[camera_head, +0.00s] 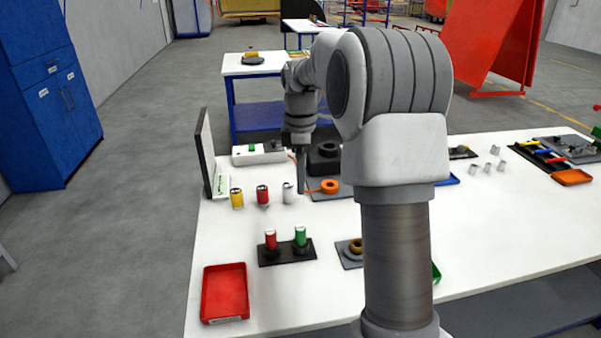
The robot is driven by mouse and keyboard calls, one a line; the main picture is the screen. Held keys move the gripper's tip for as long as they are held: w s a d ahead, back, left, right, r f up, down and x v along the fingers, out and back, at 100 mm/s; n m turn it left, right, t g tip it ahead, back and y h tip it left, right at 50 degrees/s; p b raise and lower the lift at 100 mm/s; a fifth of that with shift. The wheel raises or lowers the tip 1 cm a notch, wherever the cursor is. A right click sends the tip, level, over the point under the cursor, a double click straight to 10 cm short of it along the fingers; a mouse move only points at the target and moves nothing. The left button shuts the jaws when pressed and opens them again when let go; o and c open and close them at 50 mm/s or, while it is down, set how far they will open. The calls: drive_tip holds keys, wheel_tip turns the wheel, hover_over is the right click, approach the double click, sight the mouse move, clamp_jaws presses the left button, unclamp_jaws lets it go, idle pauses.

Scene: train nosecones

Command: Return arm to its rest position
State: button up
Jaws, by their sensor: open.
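My arm rises from the front of the white table (330,279) and bends over to the back left. My gripper (301,188) points down above the table, close to the silver-white can and the orange ring (330,186). It looks empty, with its jaws open; the gap between the fingers is hard to make out at this angle. The silver-white can (288,193) stands just left of the fingers. I cannot tell whether they touch. My arm hides part of the table's middle.
A yellow can (236,198) and red can (262,195) stand left. A black holder (287,252) bears red and green cylinders. A red tray (225,293) lies front left, and an upright dark panel (206,150) stands at the left edge. The front middle-left is clear.

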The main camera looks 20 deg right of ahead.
drive_tip(key=shift+r, duration=0.1)
idle(0.3)
drive_tip(key=s+a+r+m+t, duration=0.1)
drive_tip(key=s+a+r+m, duration=0.25)
drive_tip(key=s, duration=0.35)
drive_tip(key=s+a+r+m+t, duration=0.2)
drive_tip(key=s+a+r+m, duration=0.1)
drive_tip(key=s+r, duration=0.25)
drive_tip(key=s+a+f+m+t, duration=0.1)
drive_tip(key=s+a+m, duration=0.1)
drive_tip(key=s, duration=0.6)
drive_tip(key=s+a+f+m+t, duration=0.1)
drive_tip(key=s+a+f+m, duration=0.1)
drive_tip(key=s+m, duration=0.3)
drive_tip(key=s, duration=0.2)
drive_tip(key=shift+s+t, duration=0.3)
drive_tip(key=shift+s, duration=0.1)
